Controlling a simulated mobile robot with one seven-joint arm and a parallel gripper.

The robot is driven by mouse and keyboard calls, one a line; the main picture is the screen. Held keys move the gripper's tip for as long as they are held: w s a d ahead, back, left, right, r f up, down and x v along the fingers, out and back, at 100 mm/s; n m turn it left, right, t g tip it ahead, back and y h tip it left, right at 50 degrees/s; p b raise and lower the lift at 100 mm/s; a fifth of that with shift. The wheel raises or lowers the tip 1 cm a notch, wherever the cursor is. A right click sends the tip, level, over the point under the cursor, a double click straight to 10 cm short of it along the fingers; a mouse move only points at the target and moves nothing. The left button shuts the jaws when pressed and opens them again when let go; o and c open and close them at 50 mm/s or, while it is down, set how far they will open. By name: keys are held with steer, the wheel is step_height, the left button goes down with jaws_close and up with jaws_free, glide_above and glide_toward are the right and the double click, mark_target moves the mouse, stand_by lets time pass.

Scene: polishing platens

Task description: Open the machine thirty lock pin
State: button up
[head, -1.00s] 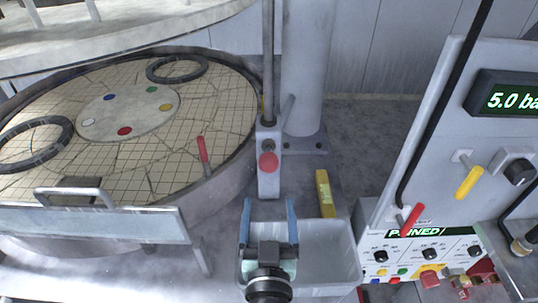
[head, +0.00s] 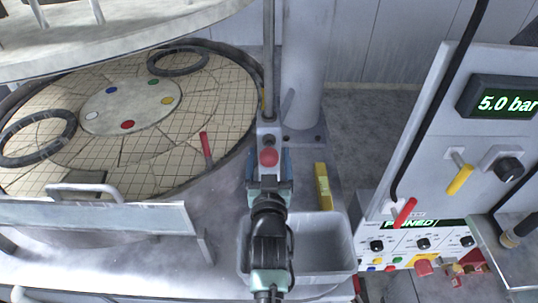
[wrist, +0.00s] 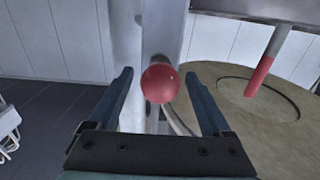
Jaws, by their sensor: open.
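The lock pin has a round red knob (head: 268,158) on the front of a grey block at the foot of a thin upright rod. My gripper (head: 268,165) is open, right at the knob, and its body hides the lower part of the block. In the wrist view the red knob (wrist: 160,83) appears centred between the two blue fingers of my gripper (wrist: 160,76), with space on both sides. I cannot tell how deep it sits between them. The panel display (head: 411,224) appears to read "PINNED".
A round tiled platen (head: 60,160) with black rings and a red handle (head: 206,146) lies left. A grey tray (head: 335,245) sits below my arm, a yellow block (head: 323,187) behind it. The control panel (head: 440,150) with a yellow lever (head: 459,180) stands right.

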jaws_close()
stand_by(0.5)
